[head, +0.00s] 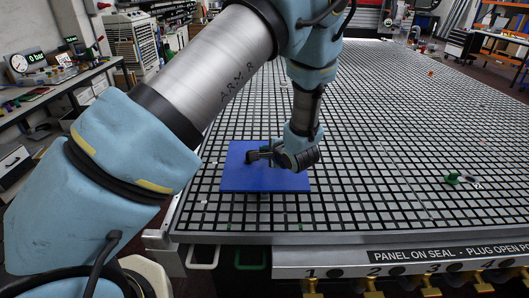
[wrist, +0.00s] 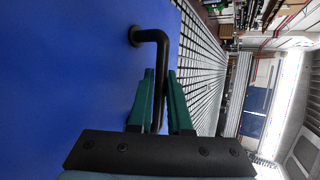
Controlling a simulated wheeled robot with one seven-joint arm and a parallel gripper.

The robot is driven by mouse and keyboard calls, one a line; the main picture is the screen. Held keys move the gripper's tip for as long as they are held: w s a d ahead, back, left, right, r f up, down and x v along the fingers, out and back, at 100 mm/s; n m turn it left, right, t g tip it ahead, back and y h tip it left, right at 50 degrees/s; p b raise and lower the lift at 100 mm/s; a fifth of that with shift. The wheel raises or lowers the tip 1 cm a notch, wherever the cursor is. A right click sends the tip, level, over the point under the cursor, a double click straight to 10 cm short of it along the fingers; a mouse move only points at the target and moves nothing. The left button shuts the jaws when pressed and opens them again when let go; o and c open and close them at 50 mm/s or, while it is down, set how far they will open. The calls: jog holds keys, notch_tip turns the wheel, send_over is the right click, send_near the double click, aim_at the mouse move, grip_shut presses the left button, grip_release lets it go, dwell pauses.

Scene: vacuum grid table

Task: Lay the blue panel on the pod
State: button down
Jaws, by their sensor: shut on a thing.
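The blue panel (head: 248,181) is a flat square over the near left part of the grid table, and it fills the left of the wrist view (wrist: 65,75). It has a black bar handle (wrist: 152,36) standing off its face. My gripper (head: 272,152) is at the panel's handle, with its green fingers (wrist: 160,78) on either side of the bar and shut on it. The panel looks about level with the table; I cannot tell whether it touches it or hangs slightly above. I cannot make out the pod; it may be hidden under the panel.
The grid table (head: 400,150) stretches back and right, mostly clear. A small green item (head: 452,179) lies at the right. A labelled front rail (head: 440,252) carries numbered brass ports. A bench with gauges (head: 28,60) stands at the left.

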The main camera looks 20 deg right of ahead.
jog(key=shift+f, duration=0.65)
jog(key=c, duration=0.8)
grip_release()
jog(key=shift+o, duration=0.2)
jog(key=shift+f, duration=0.1)
jog(key=shift+s, duration=0.1)
